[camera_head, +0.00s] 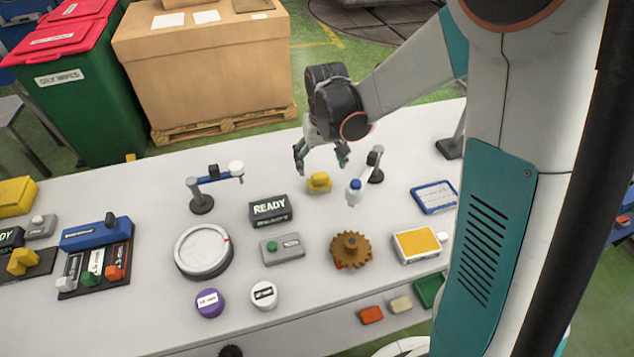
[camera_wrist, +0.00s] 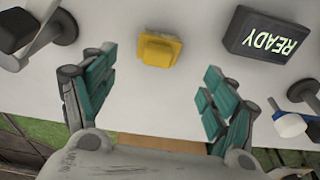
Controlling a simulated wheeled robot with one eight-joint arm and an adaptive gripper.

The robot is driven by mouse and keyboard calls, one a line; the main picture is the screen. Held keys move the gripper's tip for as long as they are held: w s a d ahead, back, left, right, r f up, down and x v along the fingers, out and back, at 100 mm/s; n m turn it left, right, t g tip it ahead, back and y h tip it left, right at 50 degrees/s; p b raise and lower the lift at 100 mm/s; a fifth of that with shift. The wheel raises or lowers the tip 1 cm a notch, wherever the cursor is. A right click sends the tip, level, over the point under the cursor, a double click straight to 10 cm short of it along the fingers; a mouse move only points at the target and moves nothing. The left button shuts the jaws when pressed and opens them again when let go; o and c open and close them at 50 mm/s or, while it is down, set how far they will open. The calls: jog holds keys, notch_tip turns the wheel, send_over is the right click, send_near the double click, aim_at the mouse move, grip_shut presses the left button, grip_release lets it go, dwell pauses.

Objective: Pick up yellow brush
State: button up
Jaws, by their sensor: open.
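The yellow brush (camera_head: 319,183) is a small yellow block with a raised part on top. It lies on the white table behind the READY sign. In the wrist view the yellow brush (camera_wrist: 160,50) is ahead of the fingertips, roughly midway between them sideways. My gripper (camera_head: 321,158) is open and empty, above and a little behind the brush in the head view. Its teal-padded fingers also show in the wrist view (camera_wrist: 156,84), spread wide and apart from the brush.
The dark READY sign (camera_head: 269,209) stands in front of the brush. A post with a blue-and-white end (camera_head: 355,190) stands close on the right, another post (camera_head: 202,202) on the left. A brown gear (camera_head: 350,250) and a round white turntable (camera_head: 203,252) are nearer the front.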

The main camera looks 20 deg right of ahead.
aim_at(320, 176)
jog(key=f+b, duration=0.1)
jog(key=f, duration=0.2)
jog(key=w+f+b, duration=0.1)
jog(key=f, duration=0.1)
jog(key=f+b, duration=0.1)
jog(key=f, duration=0.2)
jog(key=shift+w+d+f, duration=0.1)
jog(key=shift+w+f, duration=0.25)
jog(key=shift+w, duration=0.05)
jog(key=c, duration=1.2)
